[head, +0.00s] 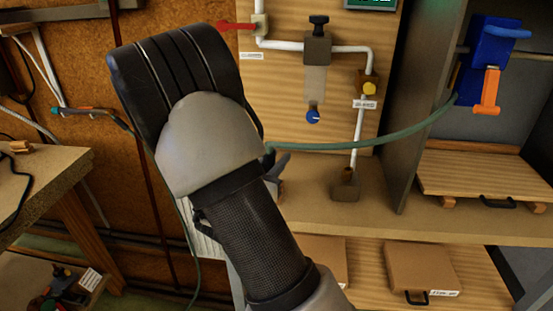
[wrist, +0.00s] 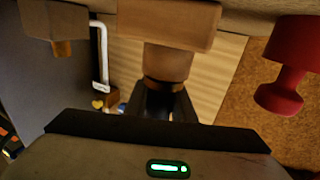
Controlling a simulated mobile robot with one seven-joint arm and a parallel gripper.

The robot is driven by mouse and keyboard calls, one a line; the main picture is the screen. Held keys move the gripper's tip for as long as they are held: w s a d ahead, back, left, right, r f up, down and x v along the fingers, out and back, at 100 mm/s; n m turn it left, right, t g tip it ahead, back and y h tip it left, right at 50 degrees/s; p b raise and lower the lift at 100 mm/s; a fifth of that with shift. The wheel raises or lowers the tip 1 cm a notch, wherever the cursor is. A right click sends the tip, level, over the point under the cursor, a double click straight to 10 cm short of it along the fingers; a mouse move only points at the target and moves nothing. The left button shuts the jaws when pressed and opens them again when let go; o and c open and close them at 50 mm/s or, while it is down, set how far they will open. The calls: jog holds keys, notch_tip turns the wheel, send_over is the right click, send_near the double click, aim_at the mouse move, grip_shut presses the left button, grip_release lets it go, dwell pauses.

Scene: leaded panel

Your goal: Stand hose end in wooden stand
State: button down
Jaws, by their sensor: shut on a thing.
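In the head view the green hose (head: 400,137) curves from the blue-and-orange fitting at right to behind my wrist, where its end is hidden. In the wrist view my gripper (wrist: 166,98) has its dark fingers close together at the dark collar of a wood-coloured cylinder (wrist: 169,62). The hose appears to end at my gripper, but I cannot make out its tip. A wooden block (wrist: 168,24) lies at the far end of the cylinder; I cannot tell whether it is the wooden stand. My forearm hides most of the gripper in the head view.
White pipework with a yellow knob (head: 369,88) and a blue knob (head: 313,117) is on the wooden panel behind. A pipe foot (head: 345,189) stands on the shelf (head: 410,215). A red knob (wrist: 285,78) is close at right in the wrist view. Another bench (head: 50,180) is at left.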

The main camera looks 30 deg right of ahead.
jog(key=shift+f, duration=0.15)
jog(key=c, duration=1.4)
grip_release()
jog(key=p+v, duration=0.1)
jog(key=v, duration=1.6)
jog(key=shift+s+a, duration=0.15)
